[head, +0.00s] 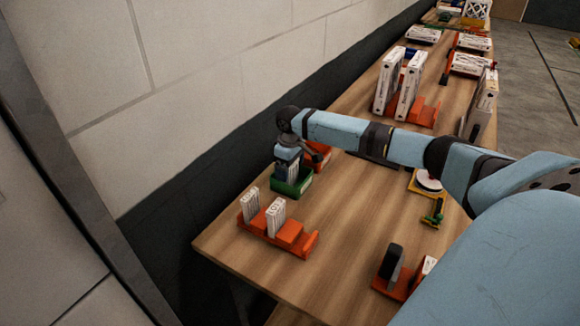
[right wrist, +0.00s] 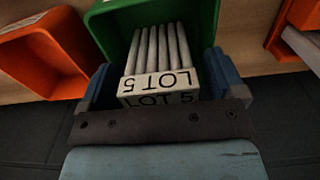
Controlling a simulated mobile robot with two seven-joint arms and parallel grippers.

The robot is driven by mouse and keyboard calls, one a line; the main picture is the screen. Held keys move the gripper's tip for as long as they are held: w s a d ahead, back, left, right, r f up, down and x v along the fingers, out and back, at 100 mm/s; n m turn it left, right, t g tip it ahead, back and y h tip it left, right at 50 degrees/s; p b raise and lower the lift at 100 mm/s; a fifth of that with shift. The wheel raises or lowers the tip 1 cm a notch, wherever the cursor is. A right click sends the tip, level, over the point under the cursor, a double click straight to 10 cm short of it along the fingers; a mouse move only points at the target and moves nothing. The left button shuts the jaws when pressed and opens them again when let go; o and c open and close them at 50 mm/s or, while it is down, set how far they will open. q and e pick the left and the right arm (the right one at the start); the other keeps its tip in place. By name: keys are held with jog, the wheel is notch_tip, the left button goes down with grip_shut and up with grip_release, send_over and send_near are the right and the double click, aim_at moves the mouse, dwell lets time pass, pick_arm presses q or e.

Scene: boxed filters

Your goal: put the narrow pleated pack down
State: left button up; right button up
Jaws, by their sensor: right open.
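The narrow pleated pack (right wrist: 157,75) is pale, with parallel pleats and "LOT 5" on its end. It shows between the two blue fingers of my right gripper (right wrist: 158,82). The fingers are open, with a gap on each side of the pack. Beyond and around the pack is a green bin (right wrist: 116,28); the pack appears to stand inside it, though its base is hidden. In the head view my right gripper (head: 288,155) points down over the green bin (head: 293,187), largely covering the pack. My left gripper is not in view.
An orange rack (head: 290,236) with two white patterned packs stands in front of the green bin. An orange bin (head: 318,155) is close behind it. Tall white boxes (head: 410,85) stand farther along the wooden table (head: 340,260). A wall runs along the left.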

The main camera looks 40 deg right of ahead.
notch_tip(320, 180, up, 12)
jog(key=shift+r, duration=0.15)
dwell(0.7)
